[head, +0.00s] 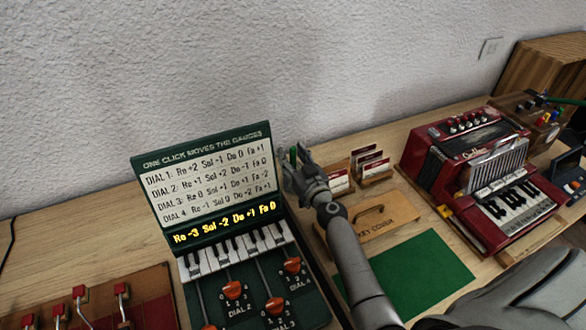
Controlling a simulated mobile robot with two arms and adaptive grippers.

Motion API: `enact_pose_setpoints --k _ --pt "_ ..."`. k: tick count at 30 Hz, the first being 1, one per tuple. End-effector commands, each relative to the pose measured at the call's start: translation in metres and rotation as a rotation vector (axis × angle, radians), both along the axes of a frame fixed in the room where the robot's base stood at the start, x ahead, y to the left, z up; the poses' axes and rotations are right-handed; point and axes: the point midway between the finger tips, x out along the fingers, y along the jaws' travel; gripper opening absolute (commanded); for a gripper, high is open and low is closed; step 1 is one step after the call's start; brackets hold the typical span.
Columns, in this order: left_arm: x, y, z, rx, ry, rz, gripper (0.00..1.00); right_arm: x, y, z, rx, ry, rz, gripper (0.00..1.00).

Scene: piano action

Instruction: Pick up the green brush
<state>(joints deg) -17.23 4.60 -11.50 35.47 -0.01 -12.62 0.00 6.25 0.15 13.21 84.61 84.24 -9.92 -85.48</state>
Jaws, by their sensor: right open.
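My right gripper (302,170) is at the middle of the head view, just right of the green dial board, and is open. A small upright green piece (293,156) shows at its fingertips; it may be the green brush, but most of it is hidden and I cannot tell if the fingers touch it. Another green, handle-like thing (564,100) lies over the wooden rack at the far right; its shape is too small to tell whether it is a brush. My left gripper is not in view.
The green dial board (205,145) with piano keys and orange knobs stands left of the gripper. Card holders (371,163), a wooden key cover (385,222) and a green mat (425,280) lie to its right. A red accordion (470,140) stands beyond. Red levers (80,292) are at lower left.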

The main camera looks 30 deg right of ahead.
Motion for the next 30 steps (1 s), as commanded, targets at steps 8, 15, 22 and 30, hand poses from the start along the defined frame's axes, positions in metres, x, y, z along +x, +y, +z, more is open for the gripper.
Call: enact_pose_setpoints --k 8,15,22,30 --pt "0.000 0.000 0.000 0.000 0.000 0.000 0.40 0.000 0.000 0.000 0.000 0.000 0.000 0.15" --pt "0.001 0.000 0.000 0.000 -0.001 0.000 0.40 0.000 0.000 0.000 0.000 -0.001 0.000 0.00" --pt "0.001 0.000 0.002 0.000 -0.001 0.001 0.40 0.000 0.000 0.003 0.000 -0.001 0.000 0.00" --pt "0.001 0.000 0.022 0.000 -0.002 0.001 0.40 0.000 0.000 0.028 0.000 -0.002 0.000 0.00"
